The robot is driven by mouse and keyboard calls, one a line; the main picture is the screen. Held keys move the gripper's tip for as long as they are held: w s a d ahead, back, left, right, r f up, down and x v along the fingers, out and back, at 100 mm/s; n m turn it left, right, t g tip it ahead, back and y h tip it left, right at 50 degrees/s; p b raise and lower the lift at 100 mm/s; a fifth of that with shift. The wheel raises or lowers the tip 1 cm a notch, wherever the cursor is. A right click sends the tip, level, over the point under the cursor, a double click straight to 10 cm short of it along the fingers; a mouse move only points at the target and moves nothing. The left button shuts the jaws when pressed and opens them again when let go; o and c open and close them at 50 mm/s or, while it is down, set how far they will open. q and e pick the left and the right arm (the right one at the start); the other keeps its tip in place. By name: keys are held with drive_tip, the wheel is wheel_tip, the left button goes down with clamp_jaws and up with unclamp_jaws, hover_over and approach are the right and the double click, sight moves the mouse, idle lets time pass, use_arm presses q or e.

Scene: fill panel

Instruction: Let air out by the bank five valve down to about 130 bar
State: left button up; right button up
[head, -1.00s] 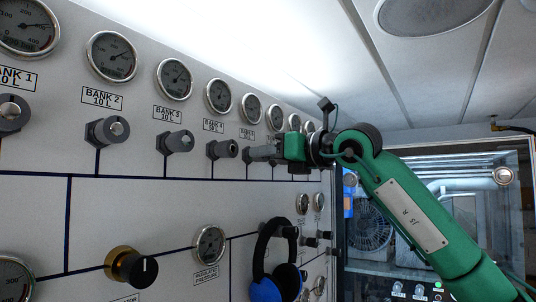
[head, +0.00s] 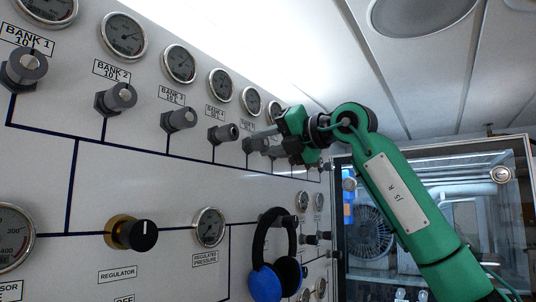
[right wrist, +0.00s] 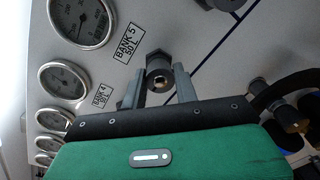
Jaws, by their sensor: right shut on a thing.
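My left gripper is not in view.
Valves for bank one (head: 26,68), bank two (head: 117,98), bank three (head: 180,119) and bank four (head: 224,133) stick out along the same row. Below are a regulator knob (head: 132,233) and hanging blue-and-black ear defenders (head: 264,283). A glass-fronted cabinet (head: 470,200) stands at the right.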

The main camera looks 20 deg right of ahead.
drive_tip(key=m+b, duration=0.2)
drive_tip(key=m, duration=0.2)
drive_tip(key=shift+m+b, duration=0.3)
drive_tip(key=shift+b, duration=0.05)
drive_tip(key=m+b, duration=0.2)
drive_tip(key=m, duration=0.2)
drive_tip(key=shift+d, duration=0.1)
drive_tip(key=m+b, duration=0.1)
drive_tip(key=m, duration=0.1)
drive_tip(key=m+b, duration=0.2)
drive_tip(key=m, duration=0.1)
drive_tip(key=shift+g+y, duration=0.3)
drive_tip(key=shift+m+b, duration=0.7)
drive_tip(key=shift+m, duration=0.9)
drive_tip(key=shift+r, duration=0.1)
drive_tip(key=o, duration=1)
drive_tip(key=shift+c, duration=0.2)
